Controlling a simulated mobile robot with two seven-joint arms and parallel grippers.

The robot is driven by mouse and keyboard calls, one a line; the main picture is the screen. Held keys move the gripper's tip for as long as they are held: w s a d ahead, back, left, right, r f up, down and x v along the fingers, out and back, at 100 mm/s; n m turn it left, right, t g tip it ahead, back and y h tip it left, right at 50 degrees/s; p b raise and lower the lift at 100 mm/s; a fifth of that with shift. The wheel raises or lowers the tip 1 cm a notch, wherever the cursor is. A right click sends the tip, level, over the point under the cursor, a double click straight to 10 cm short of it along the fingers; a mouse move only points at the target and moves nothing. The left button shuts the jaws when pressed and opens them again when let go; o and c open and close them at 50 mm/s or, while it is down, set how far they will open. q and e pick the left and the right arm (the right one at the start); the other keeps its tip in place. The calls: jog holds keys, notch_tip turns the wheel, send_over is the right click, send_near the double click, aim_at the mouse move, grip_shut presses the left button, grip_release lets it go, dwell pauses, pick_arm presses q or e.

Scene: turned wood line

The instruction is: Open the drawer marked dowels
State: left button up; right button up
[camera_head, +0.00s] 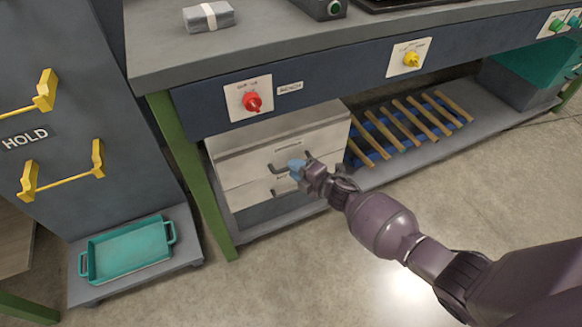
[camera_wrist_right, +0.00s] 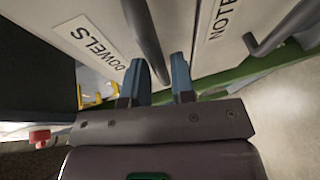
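A pale two-drawer cabinet (camera_head: 240,160) stands on the shelf under the bench. In the right wrist view, the drawer label DOWELS (camera_wrist_right: 87,38) is on the left; this is the upper drawer. Its dark bar handle (camera_wrist_right: 146,40) runs down between the fingers of my right gripper (camera_wrist_right: 156,82). The blue fingers are apart, with a visible gap around the bar. In the head view my right gripper (camera_head: 297,170) is at the upper drawer's front and partly hides the handle. The upper drawer looks shut. My left gripper is out of view.
The lower drawer, labelled NOTE (camera_wrist_right: 222,17) with its end cut off, has its own handle (camera_wrist_right: 278,28). A green bench leg (camera_head: 193,175) stands left of the cabinet. Wooden slats (camera_head: 410,122) lie to the right. A teal tray (camera_head: 128,250) sits lower left. The floor in front is clear.

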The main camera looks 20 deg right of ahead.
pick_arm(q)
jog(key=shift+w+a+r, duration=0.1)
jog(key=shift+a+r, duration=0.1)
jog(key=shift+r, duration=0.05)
pick_arm(e)
jog(key=shift+x, duration=0.85)
grip_shut()
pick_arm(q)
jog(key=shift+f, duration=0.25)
